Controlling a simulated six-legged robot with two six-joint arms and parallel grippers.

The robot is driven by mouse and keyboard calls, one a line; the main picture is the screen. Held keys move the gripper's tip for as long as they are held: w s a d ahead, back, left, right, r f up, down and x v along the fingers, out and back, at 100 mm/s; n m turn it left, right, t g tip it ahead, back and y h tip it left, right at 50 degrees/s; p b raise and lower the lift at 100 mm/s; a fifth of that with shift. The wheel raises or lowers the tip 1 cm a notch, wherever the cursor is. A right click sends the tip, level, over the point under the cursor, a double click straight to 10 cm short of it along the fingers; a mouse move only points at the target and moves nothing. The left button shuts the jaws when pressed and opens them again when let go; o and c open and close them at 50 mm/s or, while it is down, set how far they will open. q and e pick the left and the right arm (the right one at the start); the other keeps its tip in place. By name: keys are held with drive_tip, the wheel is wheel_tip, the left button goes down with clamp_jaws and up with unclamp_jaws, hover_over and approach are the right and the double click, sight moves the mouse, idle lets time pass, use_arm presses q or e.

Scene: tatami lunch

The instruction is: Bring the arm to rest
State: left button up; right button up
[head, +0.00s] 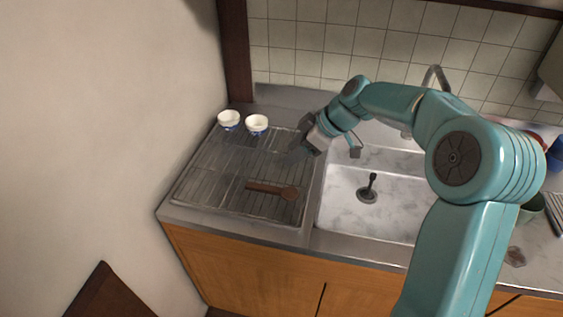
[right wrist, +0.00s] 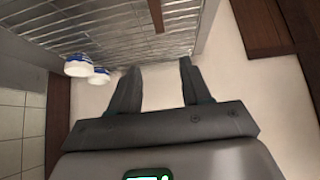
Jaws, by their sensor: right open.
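My right arm reaches in from the right over the sink. My right gripper (head: 300,149) hangs above the right back part of the ribbed drainboard (head: 205,180). In the right wrist view my right gripper (right wrist: 158,78) has its two dark fingers apart with nothing between them. My left gripper is in neither view.
Two white and blue cups (head: 229,119) (head: 257,123) stand at the drainboard's back left. A brown wooden utensil (head: 268,189) lies on its front right. The sink (head: 342,205) holds a dark plunger-like object (head: 368,191). A faucet (head: 436,74) rises behind; a plain wall (head: 105,120) borders the left.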

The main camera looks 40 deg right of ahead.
drive_tip(key=shift+v, duration=0.95)
